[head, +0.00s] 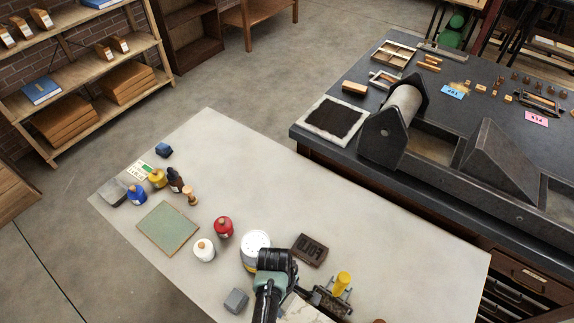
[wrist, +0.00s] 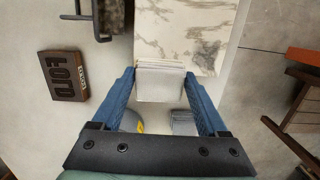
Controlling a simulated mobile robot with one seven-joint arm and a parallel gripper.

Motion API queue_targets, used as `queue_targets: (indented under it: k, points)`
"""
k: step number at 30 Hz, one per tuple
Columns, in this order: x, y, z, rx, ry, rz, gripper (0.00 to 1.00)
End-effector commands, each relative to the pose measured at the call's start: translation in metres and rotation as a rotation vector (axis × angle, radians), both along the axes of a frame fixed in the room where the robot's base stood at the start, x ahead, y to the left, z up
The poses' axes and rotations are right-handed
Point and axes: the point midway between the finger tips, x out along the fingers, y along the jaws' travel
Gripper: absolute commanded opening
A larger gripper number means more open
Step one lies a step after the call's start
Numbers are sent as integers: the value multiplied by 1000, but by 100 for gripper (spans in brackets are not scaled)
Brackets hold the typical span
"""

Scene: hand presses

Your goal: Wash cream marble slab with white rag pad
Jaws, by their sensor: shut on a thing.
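The cream marble slab (wrist: 186,35) with grey veins lies at the top middle of the wrist view. In the head view only a part of the slab (head: 303,311) shows at the bottom edge, beside my arm. My gripper (wrist: 163,80) has its blue fingers closed on the white rag pad (wrist: 160,84), which sits between the fingertips. The pad's far edge overlaps the slab's near edge in the wrist view; I cannot tell whether they touch. In the head view my arm hides the fingertips and the pad.
A dark lettered block (wrist: 62,76) lies left of the slab, with a black metal device (head: 330,298) near it. A grey block (head: 236,300) and a round white tin (head: 255,246) stand close by. Bottles (head: 223,227) and a green plate (head: 167,229) occupy the table's left part.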

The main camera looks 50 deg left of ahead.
Motion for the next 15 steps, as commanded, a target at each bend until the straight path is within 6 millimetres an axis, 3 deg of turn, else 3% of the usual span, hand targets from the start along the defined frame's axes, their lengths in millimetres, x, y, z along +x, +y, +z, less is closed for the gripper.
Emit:
queue_targets:
  k: [7, 15]
  points:
    - [1, 4, 27, 0, 0, -3, 24]
    - [1, 5, 30, 0, 0, -5, 24]
